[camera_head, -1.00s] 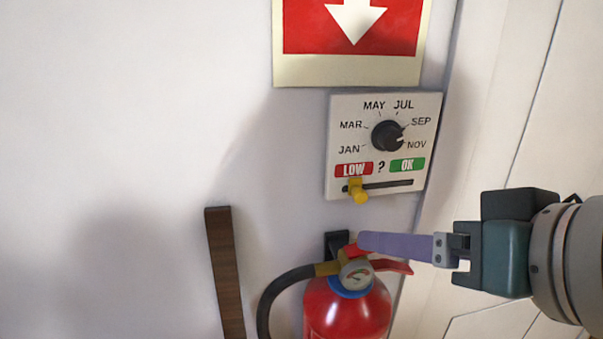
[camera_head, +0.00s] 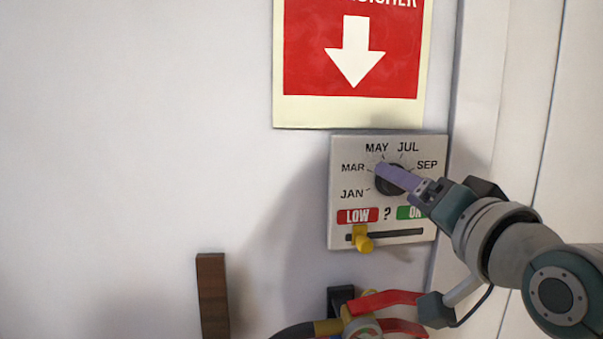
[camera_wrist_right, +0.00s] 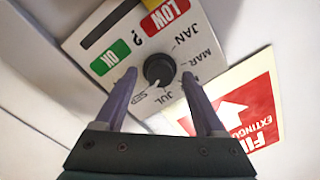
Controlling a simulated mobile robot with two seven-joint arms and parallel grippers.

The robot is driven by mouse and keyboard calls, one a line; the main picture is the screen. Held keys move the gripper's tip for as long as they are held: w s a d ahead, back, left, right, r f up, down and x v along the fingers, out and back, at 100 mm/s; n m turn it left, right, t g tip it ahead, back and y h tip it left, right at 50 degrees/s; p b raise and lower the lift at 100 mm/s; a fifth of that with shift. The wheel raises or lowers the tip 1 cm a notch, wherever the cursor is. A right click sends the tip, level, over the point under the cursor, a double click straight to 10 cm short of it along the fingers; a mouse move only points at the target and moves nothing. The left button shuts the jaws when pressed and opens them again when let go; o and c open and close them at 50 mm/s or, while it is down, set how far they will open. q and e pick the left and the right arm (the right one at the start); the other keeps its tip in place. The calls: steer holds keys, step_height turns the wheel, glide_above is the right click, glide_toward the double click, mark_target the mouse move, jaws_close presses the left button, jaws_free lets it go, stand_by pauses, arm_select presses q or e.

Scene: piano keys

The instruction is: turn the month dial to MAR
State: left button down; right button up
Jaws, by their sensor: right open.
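The black round month dial (camera_head: 384,186) sits on a white wall panel (camera_head: 342,220), with month labels around it. My right gripper (camera_head: 381,170) reaches in from the right and its purple fingers cover part of the dial and the NOV label. In the right wrist view the dial (camera_wrist_right: 159,68) lies between the two spread fingertips (camera_wrist_right: 159,77), with a gap visible on each side. A pale pointer mark shows on the dial's lower edge there, roughly toward SEP; its exact setting is hard to tell. My left gripper is out of view.
A yellow slider knob (camera_head: 362,239) sits under the LOW label, below the dial. A red sign (camera_head: 310,65) hangs above the panel. A fire extinguisher with red handles (camera_head: 385,300) is below. A wooden strip (camera_head: 212,295) is at lower left. Blank wall lies left.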

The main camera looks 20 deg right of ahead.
steer(key=shift+w+d, duration=0.1)
steer(key=shift+w, duration=0.4)
jaws_close()
stand_by(0.3)
